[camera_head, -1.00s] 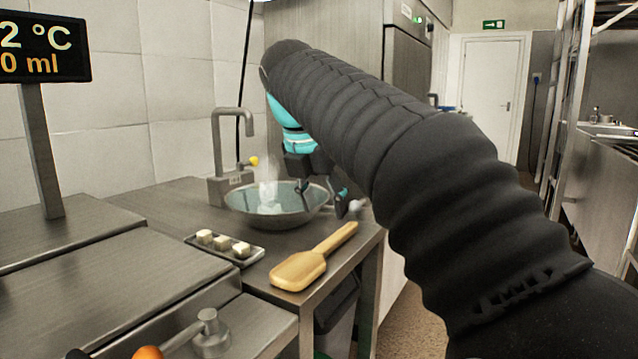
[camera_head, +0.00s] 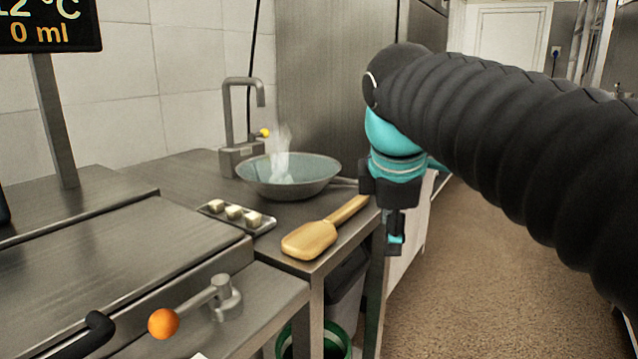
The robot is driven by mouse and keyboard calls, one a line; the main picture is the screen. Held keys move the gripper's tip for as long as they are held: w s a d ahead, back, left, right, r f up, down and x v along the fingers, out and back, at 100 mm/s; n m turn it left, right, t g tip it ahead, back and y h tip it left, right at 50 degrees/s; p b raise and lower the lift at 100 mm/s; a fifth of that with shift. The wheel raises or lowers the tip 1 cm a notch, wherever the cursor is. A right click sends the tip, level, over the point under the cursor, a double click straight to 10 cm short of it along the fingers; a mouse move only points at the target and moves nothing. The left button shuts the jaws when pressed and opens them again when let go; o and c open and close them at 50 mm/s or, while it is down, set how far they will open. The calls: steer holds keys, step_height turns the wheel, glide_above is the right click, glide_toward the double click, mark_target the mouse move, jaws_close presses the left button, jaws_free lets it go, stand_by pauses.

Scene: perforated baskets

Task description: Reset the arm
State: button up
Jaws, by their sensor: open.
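My arm comes in from the right in its black ribbed sleeve, with a teal wrist section. My gripper (camera_head: 396,240) hangs below the wrist, pointing down, just off the right edge of the counter (camera_head: 190,172). It is open, and I see nothing held in it; one finger partly hides the other. A wooden paddle (camera_head: 310,240) lies on the counter to the left of my gripper, its handle end close to the gripper.
A small tray (camera_head: 262,226) holds pale cubes. An orange-knobbed lever (camera_head: 163,323) is at the front left, a green-rimmed bin (camera_head: 340,335) below. The floor (camera_head: 450,270) at right is clear.

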steer(key=s+d+f+m, duration=0.2)
steer(key=s+f+m, duration=0.5)
steer(key=f, duration=0.3)
steer(key=s+d+f+m+t+y, duration=0.1)
steer(key=s+d+f+m, duration=0.2)
steer(key=s+f+m, duration=0.4)
step_height(320, 180, down, 3)
steer(key=m, duration=0.2)
steer(key=shift+m, duration=0.4)
steer(key=shift+s+d+f, duration=0.1)
steer(key=shift+c, duration=0.2)
